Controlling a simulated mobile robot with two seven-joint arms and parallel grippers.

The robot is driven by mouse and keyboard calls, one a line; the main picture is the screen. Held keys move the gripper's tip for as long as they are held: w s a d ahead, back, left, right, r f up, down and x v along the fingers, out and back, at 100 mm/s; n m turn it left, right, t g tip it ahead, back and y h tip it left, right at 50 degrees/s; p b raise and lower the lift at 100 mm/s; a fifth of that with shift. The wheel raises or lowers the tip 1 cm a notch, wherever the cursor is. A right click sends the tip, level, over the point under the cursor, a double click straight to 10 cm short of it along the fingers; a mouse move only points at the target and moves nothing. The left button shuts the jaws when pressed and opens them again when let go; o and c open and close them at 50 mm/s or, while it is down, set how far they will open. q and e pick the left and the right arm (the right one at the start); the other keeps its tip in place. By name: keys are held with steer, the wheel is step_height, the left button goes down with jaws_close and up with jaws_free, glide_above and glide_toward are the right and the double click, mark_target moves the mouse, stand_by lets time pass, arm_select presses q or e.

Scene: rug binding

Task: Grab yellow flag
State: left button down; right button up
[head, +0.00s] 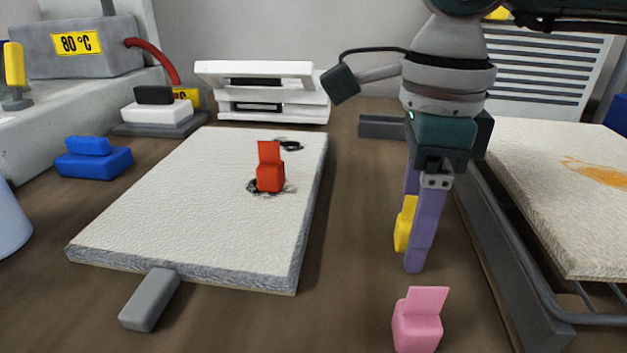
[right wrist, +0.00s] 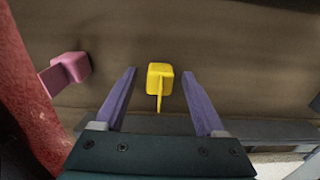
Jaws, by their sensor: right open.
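The yellow flag (head: 404,226) stands on the brown table, partly hidden behind my right gripper's finger in the head view. My right gripper (head: 411,262) points down over it with its purple fingers apart. In the right wrist view the yellow flag (right wrist: 160,80) lies between the two open fingertips of the gripper (right wrist: 161,88), with a gap on each side. I see no contact between the fingers and the flag. My left gripper is not in view.
A pink flag (head: 418,322) stands nearer, in front of the gripper. A red flag (head: 269,168) stands on the white rug slab (head: 150,205) to the left. A grey rail (head: 505,250) and another slab (head: 550,190) lie close on the right.

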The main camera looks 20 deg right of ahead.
steer(key=shift+c, duration=0.3)
steer(key=c, duration=0.9)
jaws_close()
